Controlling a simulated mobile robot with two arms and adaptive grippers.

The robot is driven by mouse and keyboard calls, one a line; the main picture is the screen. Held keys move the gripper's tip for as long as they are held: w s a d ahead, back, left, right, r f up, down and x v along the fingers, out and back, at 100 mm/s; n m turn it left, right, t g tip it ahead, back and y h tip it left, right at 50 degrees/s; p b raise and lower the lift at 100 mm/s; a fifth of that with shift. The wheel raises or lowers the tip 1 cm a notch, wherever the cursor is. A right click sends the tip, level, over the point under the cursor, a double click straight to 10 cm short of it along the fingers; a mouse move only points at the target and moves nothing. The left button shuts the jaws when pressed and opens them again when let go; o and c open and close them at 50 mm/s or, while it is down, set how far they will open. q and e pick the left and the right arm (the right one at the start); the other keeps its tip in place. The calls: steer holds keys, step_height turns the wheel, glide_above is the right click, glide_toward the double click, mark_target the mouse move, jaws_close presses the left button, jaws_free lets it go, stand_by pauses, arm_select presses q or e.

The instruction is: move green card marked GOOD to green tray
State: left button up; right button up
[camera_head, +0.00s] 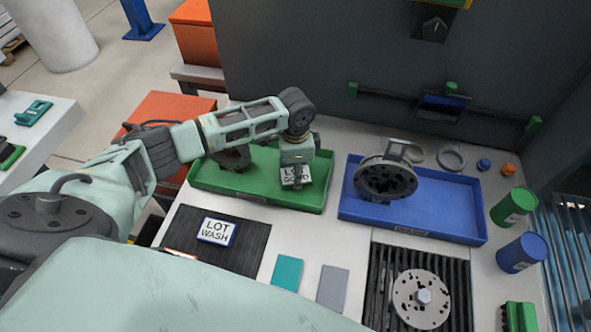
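The card marked LOT GOOD (290,178) is at the right part of the green tray (235,185), within its walls as seen from here. Its lettering faces up toward me. My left gripper (297,181) points down at the card, with a dark finger in front of its lettering. Whether the fingers are closed on the card, and whether the card touches the tray floor, I cannot tell. A dark round part (234,159) is in the left part of the same tray, partly behind my arm. My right gripper is not in view.
A blue tray (440,222) holding a dark flanged part (386,178) stands to the right. A LOT WASH card (217,231) lies on a black mat (190,233). Teal (287,272) and grey (332,287) plates lie in front. A metal disc (408,300) rests on a grate.

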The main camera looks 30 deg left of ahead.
arm_select(q)
steer(key=shift+f, duration=0.1)
steer(key=o, duration=0.7)
steer(key=shift+o, duration=1.1)
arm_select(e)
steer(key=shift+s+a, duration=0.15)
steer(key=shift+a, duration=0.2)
arm_select(q)
step_height(320, 180, up, 12)
steer(key=shift+r+b, duration=0.15)
steer(key=shift+b, duration=0.85)
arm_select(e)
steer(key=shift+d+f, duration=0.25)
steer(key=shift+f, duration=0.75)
